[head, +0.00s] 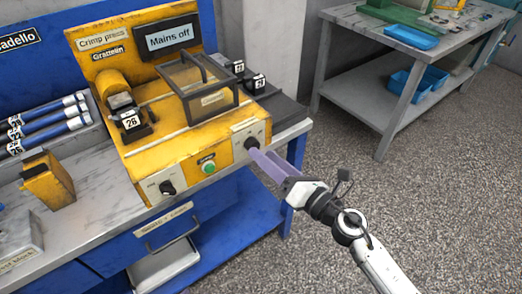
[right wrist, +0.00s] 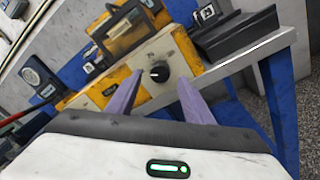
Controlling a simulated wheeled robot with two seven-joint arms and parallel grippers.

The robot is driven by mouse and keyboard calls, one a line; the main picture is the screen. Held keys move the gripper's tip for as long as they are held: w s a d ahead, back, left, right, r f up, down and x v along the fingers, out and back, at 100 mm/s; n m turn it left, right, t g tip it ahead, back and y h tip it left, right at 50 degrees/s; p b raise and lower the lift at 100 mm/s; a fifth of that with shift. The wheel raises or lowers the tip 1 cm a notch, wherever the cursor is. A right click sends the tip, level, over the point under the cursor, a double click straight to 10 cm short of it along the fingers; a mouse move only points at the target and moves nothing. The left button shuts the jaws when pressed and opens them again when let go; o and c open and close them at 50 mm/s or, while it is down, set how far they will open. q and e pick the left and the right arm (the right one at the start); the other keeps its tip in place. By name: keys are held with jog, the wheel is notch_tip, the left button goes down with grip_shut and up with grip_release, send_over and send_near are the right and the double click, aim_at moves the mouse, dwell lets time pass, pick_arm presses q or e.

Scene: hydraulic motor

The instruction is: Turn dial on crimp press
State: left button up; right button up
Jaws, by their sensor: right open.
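The yellow crimp press (head: 180,110) stands on the workbench, with a sign reading "Mains off" (head: 169,37). Its front has a black dial (head: 252,144) at the right, a green button (head: 208,168) in the middle and another black dial (head: 167,187) at the left. My right gripper (head: 255,156) is at the right dial, its purple fingers pointing at it. In the right wrist view the right dial (right wrist: 159,72) shows between and beyond the two spread fingertips (right wrist: 160,82). The fingers are open; I cannot tell whether they touch the dial. My left gripper is not in view.
Blue-and-white tubes (head: 45,122) lie in a rack left of the press, near a small yellow block (head: 47,180). A grey side table (head: 345,22) with blue trays (head: 410,37) stands at the back right. The floor between is clear.

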jog(key=shift+x, duration=1.4)
jog(key=c, duration=1)
jog(key=shift+c, duration=0.2)
jog(key=shift+m, duration=0.4)
jog(key=shift+f+m+t+p, duration=0.1)
jog(key=shift+m+t+p, duration=0.25)
jog(key=shift+m, duration=2.5)
jog(key=shift+m+t+p, duration=0.15)
jog(key=shift+m+p, duration=0.4)
jog(key=shift+m, duration=2.3)
